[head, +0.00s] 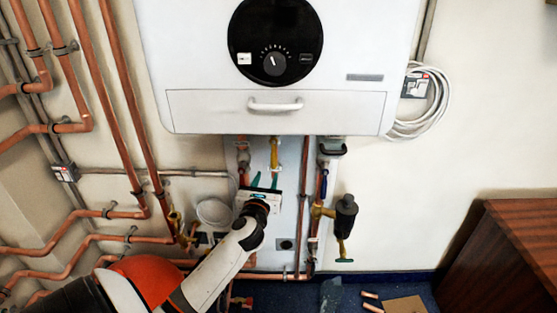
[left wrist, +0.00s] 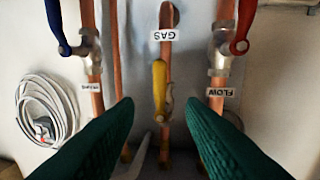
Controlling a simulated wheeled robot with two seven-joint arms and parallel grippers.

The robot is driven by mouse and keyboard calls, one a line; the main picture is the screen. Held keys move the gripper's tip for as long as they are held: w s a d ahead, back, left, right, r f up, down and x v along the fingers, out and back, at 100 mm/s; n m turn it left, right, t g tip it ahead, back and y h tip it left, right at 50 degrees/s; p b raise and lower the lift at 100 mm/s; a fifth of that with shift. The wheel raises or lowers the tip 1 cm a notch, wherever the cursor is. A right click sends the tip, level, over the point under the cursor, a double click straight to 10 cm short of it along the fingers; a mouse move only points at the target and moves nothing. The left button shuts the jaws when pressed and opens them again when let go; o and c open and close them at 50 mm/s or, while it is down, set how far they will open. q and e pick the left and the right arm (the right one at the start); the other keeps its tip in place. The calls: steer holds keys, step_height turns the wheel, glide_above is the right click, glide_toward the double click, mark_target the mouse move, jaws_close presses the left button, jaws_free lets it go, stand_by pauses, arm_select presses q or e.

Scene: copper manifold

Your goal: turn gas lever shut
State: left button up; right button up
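The gas lever (left wrist: 159,88) is yellow and lies in line with its copper pipe, by a "GAS" label (left wrist: 164,35) that reads upside down in the left wrist view. In the head view the yellow lever (head: 274,153) shows below the boiler. My left gripper (left wrist: 158,108) is open, with one green finger on each side of the lever in the picture. No finger visibly touches it. In the head view the left gripper (head: 265,180) is just below the lever. My right gripper is not in view.
A blue lever (left wrist: 55,22) and a red lever (left wrist: 243,27) flank the gas pipe. The white boiler (head: 275,110) hangs above. Copper pipes (head: 125,95) run at the left. A dark valve body (head: 345,215) stands out at the right. A wooden cabinet (head: 505,250) is at far right.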

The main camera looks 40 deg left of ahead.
mark_target(273, 160)
arm_select(q)
steer(key=x, duration=1.1)
jaws_close()
